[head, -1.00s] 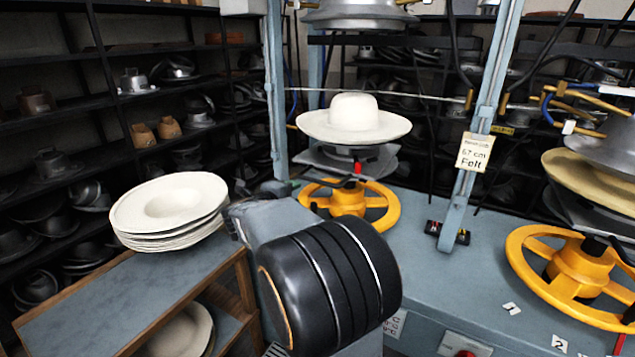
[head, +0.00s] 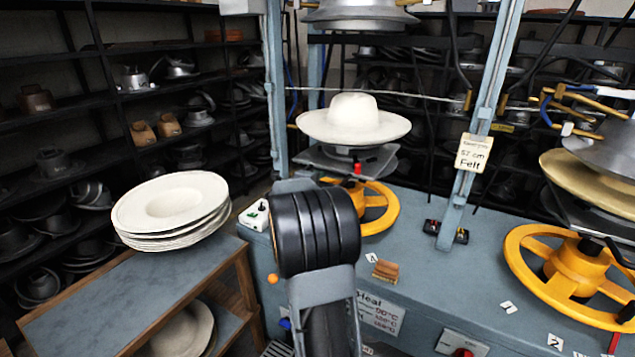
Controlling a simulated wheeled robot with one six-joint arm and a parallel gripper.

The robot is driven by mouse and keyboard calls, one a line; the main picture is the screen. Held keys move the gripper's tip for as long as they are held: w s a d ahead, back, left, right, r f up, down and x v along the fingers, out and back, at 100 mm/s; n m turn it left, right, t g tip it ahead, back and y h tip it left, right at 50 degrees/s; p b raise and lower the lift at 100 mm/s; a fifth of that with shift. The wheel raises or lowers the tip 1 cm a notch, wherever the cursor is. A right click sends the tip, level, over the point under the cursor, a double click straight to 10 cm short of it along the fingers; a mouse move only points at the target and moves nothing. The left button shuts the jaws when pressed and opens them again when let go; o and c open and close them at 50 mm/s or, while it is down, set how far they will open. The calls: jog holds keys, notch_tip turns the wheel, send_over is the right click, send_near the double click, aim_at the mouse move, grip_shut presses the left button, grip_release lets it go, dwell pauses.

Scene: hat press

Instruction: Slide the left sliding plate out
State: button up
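The left sliding plate (head: 322,158) is a thin grey plate under the white felt hat (head: 353,118) at the left press station. A small red knob (head: 357,168) shows at its front. The plate sits above the left yellow handwheel (head: 378,205). My arm's black joint stands in front of that wheel and hides its left part. My gripper cannot be made out; the arm hides that area, so its state and any contact with the plate do not show.
A stack of white hat blanks (head: 172,205) lies on a wooden-edged cart (head: 95,300) at left. A blue-grey upright (head: 478,130) stands right of the left station. The right yellow handwheel (head: 575,270) is at far right. A small brown block (head: 386,271) sits on the press bench (head: 450,280).

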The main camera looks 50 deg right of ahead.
grip_shut()
dwell(0.4)
